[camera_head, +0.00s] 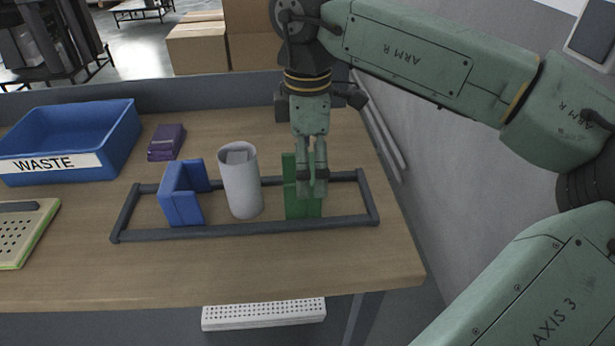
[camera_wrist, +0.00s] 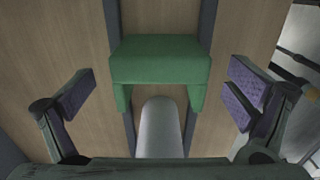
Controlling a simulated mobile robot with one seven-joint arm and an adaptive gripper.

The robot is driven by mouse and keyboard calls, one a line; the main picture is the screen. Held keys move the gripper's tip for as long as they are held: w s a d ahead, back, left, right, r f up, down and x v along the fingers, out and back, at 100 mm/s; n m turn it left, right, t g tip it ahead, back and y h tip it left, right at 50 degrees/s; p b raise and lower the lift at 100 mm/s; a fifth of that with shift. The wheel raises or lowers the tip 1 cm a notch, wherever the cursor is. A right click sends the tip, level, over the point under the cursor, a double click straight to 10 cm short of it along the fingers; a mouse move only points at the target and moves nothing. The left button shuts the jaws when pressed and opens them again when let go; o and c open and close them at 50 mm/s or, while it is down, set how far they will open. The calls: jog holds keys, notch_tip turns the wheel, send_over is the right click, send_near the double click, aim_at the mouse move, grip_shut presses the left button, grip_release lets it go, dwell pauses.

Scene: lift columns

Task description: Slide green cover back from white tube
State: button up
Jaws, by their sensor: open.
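The white tube (camera_head: 242,185) stands upright inside a grey rail frame. It seems to be the pale rounded shape at the bottom of the wrist view (camera_wrist: 160,130), partly hidden by my gripper body. The green cover (camera_head: 301,205) stands between the rails to the right of the tube, with a gap between them in the head view. In the wrist view the green cover (camera_wrist: 160,62) is at upper middle. My gripper (camera_head: 313,190) points down at the green cover and hides part of it. Its purple-padded fingers (camera_wrist: 160,95) are wide open, one toward each side of the cover, without visible contact.
A blue cover (camera_head: 183,200) stands left of the tube in the same rail frame (camera_head: 250,229). A blue WASTE bin (camera_head: 118,140) and a purple block (camera_head: 166,142) are at the back left. A perforated tray (camera_head: 22,235) lies at the left edge. The table's front strip is clear.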

notch_tip(320, 180, up, 8)
jog(key=shift+f, duration=0.1)
jog(key=shift+s, duration=0.1)
dwell(0.6)
